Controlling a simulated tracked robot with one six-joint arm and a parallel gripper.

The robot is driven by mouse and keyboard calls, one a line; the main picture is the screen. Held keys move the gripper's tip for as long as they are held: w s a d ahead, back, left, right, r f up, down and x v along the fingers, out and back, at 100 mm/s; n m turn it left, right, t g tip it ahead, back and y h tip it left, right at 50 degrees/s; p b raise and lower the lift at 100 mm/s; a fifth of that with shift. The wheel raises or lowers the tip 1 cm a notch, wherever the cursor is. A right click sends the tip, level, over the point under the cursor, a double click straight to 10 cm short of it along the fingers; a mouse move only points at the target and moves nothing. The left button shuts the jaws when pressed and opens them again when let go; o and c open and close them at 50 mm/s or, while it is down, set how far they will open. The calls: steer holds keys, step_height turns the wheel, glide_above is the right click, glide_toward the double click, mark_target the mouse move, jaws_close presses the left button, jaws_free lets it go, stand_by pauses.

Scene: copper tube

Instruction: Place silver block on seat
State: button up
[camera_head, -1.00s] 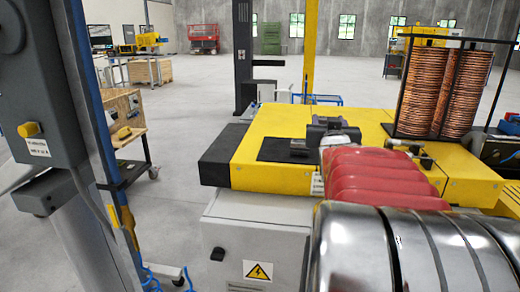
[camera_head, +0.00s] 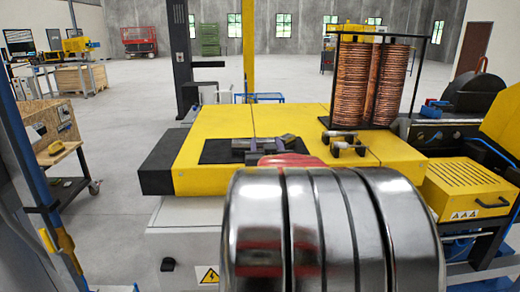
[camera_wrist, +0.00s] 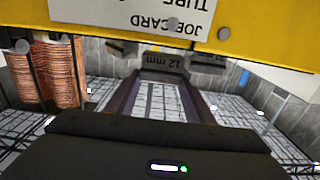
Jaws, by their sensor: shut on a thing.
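In the wrist view, my gripper (camera_wrist: 163,74) has its two dark fingers on either side of a grey block (camera_wrist: 163,60) marked 12 mm. They are shut on it, and I take it for the silver block. In the head view, my gripper (camera_head: 270,147) is small and partly hidden by my arm, over or near a black pad (camera_head: 218,152) on the yellow bench top. Grey pieces lie around it there, and I cannot tell which part is the seat. Whether the block touches anything below cannot be told.
The yellow bench (camera_head: 200,180) has a black end block (camera_head: 160,165) at left. Copper coils (camera_head: 355,85) stand in a black frame behind right. A yellow cabinet (camera_head: 465,187) is at right. A white job card (camera_wrist: 165,15) hangs close across the top of the wrist view.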

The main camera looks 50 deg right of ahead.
steer(key=shift+f, duration=0.6)
steer(key=shift+f, duration=0.1)
steer(key=o, duration=1.6)
steer(key=shift+f, duration=0.1)
steer(key=shift+s, duration=0.1)
steer(key=shift+s+a, duration=0.2)
steer(key=shift+a, duration=0.05)
steer(key=v, duration=1.1)
steer(key=shift+s+a, duration=0.1)
